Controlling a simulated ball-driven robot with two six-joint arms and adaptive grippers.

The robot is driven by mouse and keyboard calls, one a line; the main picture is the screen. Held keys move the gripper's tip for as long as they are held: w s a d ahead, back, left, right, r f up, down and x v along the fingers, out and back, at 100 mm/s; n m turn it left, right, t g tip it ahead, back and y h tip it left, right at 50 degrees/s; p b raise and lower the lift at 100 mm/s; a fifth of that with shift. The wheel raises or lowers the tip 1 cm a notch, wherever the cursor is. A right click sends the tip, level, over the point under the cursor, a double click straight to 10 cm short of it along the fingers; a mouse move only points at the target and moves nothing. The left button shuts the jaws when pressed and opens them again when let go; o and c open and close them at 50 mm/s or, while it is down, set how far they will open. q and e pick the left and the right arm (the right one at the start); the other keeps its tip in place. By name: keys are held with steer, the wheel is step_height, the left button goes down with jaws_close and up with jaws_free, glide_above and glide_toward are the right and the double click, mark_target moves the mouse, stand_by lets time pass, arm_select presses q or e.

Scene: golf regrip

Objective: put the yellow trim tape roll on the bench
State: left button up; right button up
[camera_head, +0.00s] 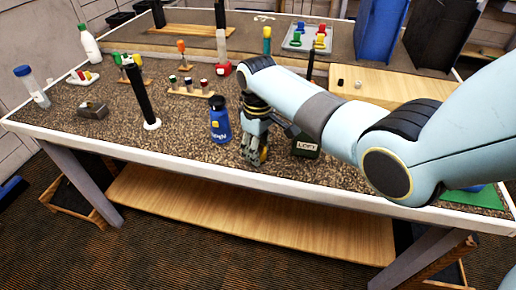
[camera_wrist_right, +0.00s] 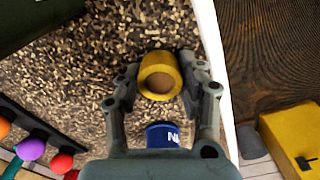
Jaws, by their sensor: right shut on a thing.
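The yellow trim tape roll (camera_wrist_right: 160,76) is between the fingertips of my right gripper (camera_wrist_right: 165,82) in the right wrist view, with its round opening showing. In the head view the right gripper (camera_head: 256,152) points down over the front part of the bench (camera_head: 180,140), and a little of the yellow roll (camera_head: 263,155) shows at its fingertips. The gripper is shut on the roll. The roll is at or just above the speckled bench top; I cannot tell whether it touches. My left gripper is in neither view.
A blue bottle (camera_head: 220,121) stands just left of the right gripper. A dark box marked LOFT (camera_head: 305,146) is just right of it. A black upright grip (camera_head: 141,95) stands farther left. The bench's white front edge (camera_head: 200,172) is close. Clear surface lies front left.

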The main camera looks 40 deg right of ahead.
steer(key=shift+f, duration=0.1)
steer(key=o, duration=0.6)
steer(key=shift+c, duration=0.2)
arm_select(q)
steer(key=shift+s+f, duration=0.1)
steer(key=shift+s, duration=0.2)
arm_select(e)
steer(key=o, duration=0.4)
steer(key=shift+c, duration=0.2)
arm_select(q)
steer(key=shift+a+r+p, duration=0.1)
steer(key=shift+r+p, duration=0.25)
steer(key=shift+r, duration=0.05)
arm_select(e)
step_height(320, 180, up, 12)
